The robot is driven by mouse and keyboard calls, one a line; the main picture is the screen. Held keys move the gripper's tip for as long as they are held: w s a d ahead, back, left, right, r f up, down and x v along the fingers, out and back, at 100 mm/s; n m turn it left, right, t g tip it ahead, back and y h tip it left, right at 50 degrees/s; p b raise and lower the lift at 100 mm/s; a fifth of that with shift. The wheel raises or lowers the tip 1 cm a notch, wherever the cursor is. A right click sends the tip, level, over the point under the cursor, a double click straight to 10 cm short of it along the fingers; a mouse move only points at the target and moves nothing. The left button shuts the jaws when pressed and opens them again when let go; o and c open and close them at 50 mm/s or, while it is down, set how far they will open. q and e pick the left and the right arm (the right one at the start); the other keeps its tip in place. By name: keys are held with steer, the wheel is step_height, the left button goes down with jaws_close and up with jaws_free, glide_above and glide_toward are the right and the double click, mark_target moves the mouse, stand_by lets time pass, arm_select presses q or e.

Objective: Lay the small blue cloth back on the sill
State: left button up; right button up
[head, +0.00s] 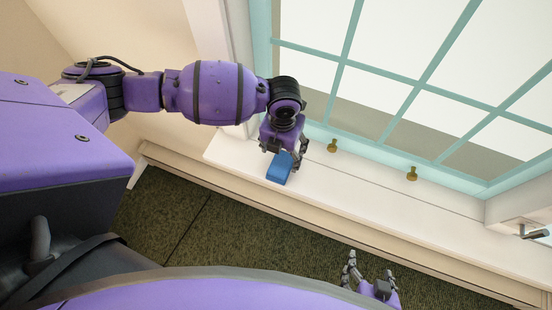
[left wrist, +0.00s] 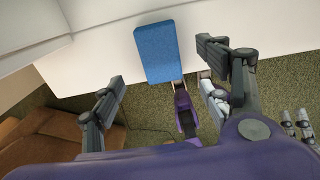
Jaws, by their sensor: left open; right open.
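The small blue cloth (head: 279,168) is a flat blue rectangle at the white window sill (head: 330,180), in the middle of the head view. In the left wrist view the cloth (left wrist: 157,52) appears over the white sill (left wrist: 95,65), its lower end reaching to about the sill's front edge. Contact with the sill is hard to judge. My left gripper (head: 284,154) is open right at the cloth; in the left wrist view the open fingers (left wrist: 160,66) stand on either side of it, with gaps visible. My right gripper (head: 371,272) is open and empty, in front of the sill.
A teal-framed window (head: 400,90) rises behind the sill. Two brass knobs (head: 332,145) (head: 412,173) stand along its foot. Dark green carpet (head: 175,215) lies in front. Brown furniture (left wrist: 50,140) shows at lower left in the left wrist view. The sill's right stretch is clear.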

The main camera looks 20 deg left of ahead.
arm_select(q)
step_height(320, 180, up, 4)
stand_by(0.6)
steer(key=s+d+f+n+t+h+p, duration=0.1)
steer(key=s+d+f+n+t+h, duration=0.2)
steer(key=d+n, duration=0.4)
steer(key=s+d+f+n+t+h, duration=0.1)
steer(key=s+d+f+n+h, duration=0.3)
steer(key=n, duration=0.5)
steer(key=s+a+f+n+t+y, duration=0.1)
steer(key=s+a+n+t+y, duration=0.1)
steer(key=s+a+n, duration=0.4)
steer(key=s+a+f+n+t+y+p, duration=0.1)
steer(key=s+a+n+y, duration=0.3)
steer(key=a+n, duration=0.7)
steer(key=s+f+n+t, duration=0.1)
steer(key=s+n, duration=0.1)
steer(key=shift+s+f+t, duration=0.25)
steer(key=shift+s+t, duration=0.05)
steer(key=shift+s, duration=0.05)
